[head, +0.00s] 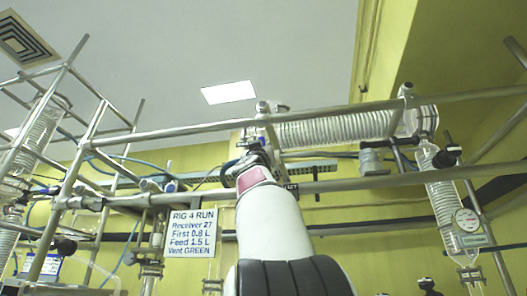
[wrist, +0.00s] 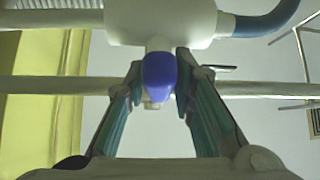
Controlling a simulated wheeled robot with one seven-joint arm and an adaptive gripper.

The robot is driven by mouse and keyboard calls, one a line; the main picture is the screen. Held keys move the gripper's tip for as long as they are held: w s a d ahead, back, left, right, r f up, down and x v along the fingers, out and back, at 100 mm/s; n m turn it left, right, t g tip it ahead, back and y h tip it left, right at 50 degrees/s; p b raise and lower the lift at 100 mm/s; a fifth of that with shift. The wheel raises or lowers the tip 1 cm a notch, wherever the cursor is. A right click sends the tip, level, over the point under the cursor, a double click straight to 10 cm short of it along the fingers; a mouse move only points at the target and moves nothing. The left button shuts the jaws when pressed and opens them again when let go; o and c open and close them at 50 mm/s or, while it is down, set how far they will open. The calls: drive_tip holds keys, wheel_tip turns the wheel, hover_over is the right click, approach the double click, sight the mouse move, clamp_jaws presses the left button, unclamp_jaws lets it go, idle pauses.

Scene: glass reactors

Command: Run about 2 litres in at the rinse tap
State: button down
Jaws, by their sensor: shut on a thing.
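In the wrist view a blue tap handle (wrist: 158,76) hangs below a white valve body (wrist: 160,20). My gripper (wrist: 157,84) has one finger on each side of the handle and is shut on it. A blue hose (wrist: 265,22) leaves the valve body to the right. In the head view my arm reaches up to the metal rails, and my gripper (head: 254,154) is small and partly hidden there. I cannot make out the handle in that view. No liquid level can be read.
A sign (head: 192,232) reading RIG 4 RUN hangs left of my arm. A horizontal glass coil condenser (head: 335,129) lies above right. A glass column with a round gauge (head: 467,220) stands right. Metal rails (head: 350,184) cross close to my gripper. Another coil column (head: 38,135) is left.

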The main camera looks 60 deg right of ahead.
drive_tip(key=shift+d+f+m+g+h+p, duration=0.1)
drive_tip(key=shift+m+g+h+p, duration=0.45)
drive_tip(key=shift+m+g, duration=0.65)
drive_tip(key=c, duration=1.5)
unclamp_jaws()
drive_tip(key=shift+v, duration=6)
